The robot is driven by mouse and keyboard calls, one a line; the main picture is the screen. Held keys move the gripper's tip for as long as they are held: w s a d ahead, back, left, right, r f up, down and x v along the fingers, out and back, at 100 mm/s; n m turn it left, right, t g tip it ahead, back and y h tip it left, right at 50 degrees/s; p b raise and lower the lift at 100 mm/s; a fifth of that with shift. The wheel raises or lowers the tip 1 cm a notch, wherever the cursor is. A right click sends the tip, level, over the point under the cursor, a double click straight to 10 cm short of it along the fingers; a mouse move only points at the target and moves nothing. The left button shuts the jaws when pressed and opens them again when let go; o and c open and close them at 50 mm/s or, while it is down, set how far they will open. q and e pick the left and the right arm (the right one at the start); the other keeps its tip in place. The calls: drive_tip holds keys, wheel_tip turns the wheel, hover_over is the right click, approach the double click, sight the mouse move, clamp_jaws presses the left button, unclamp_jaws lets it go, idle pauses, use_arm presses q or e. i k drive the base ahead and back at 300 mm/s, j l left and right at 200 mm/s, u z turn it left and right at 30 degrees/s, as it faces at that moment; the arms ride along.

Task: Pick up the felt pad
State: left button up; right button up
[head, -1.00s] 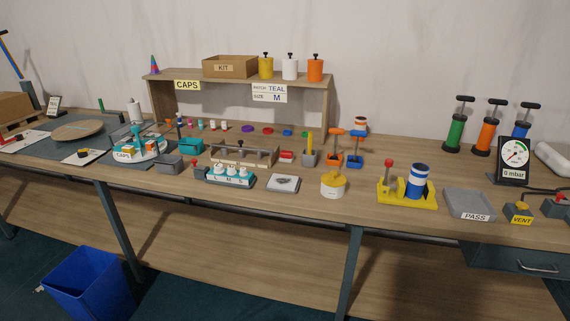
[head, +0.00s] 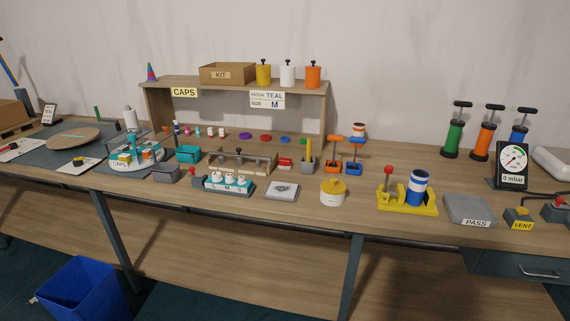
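A small dark grey patch lies on a pale, flat square block (head: 282,191) near the front middle of the bench. It may be the felt pad, but it is too small to be sure. A small yellow and black piece (head: 78,161) sits on a white card at the left, and I cannot tell what it is. Neither of my grippers shows in the head view.
The wooden bench (head: 420,160) is crowded. A white pot with a yellow lid (head: 333,192) stands right of the pale block, and a teal rack (head: 229,184) stands left. A grey PASS tray (head: 470,208) is farther right. A blue bin (head: 80,290) stands on the floor.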

sight(284, 163)
drive_tip(key=i+j+z, duration=0.1)
drive_tip(key=j, duration=0.25)
drive_tip(key=i+j, duration=0.3)
drive_tip(key=i+j+z, duration=0.15)
drive_tip(key=j, duration=0.2)
drive_tip(key=i+j+z, duration=0.1)
drive_tip(key=j, duration=0.3)
drive_tip(key=i+j+z, duration=0.1)
drive_tip(key=i+j, duration=0.3)
drive_tip(key=j, duration=0.35)
drive_tip(key=i+j+z, duration=0.15)
drive_tip(key=j, duration=0.25)
